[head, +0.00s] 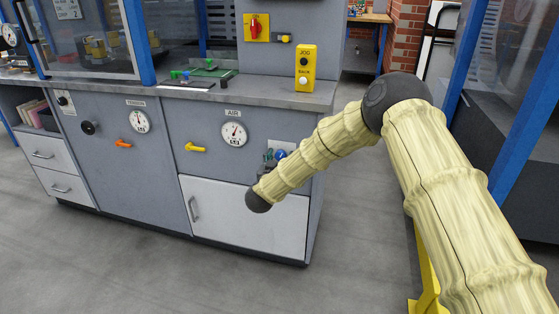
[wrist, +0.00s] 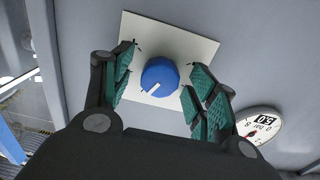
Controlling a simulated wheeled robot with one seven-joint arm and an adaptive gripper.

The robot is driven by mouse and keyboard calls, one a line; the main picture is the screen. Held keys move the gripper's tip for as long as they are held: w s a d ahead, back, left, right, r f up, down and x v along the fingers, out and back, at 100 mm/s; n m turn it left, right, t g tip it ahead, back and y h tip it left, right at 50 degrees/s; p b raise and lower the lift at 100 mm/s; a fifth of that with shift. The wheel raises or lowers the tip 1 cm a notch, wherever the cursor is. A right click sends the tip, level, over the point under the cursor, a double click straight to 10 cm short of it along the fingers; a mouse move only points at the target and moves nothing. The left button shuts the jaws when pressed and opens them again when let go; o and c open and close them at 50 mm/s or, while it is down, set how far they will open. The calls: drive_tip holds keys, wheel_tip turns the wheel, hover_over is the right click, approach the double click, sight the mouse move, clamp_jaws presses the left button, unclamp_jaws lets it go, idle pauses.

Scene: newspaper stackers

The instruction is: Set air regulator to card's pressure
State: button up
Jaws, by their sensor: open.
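The air regulator is a round blue knob with a white pointer mark on a pale square plate (wrist: 183,47). In the wrist view the knob (wrist: 160,77) sits between the open fingers of my gripper (wrist: 160,85), with gaps on both sides. In the head view the knob (head: 280,154) shows small, and my gripper (head: 268,157) is mostly hidden behind my arm. The AIR gauge (head: 234,134) is a white dial left of the knob; part of a dial (wrist: 260,124) shows in the wrist view. No pressure card can be read for certain.
A yellow lever (head: 195,148) is below the AIR gauge. Left of it are the TENSION gauge (head: 140,121) and an orange lever (head: 124,143). A yellow JOG/BACK box (head: 305,68) stands on the counter edge. A white cabinet door (head: 245,210) is below. The floor in front is clear.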

drive_tip(key=shift+c, duration=0.3)
drive_tip(key=c, duration=1)
drive_tip(key=shift+r+n+p, duration=0.15)
drive_tip(key=shift+n+p, duration=0.35)
drive_tip(key=shift+p, duration=0.25)
drive_tip(key=shift+n+p, duration=0.7)
drive_tip(key=shift+p, duration=0.05)
drive_tip(key=shift+n+p, duration=1.4)
drive_tip(key=shift+n, duration=0.5)
drive_tip(key=shift+f, duration=0.2)
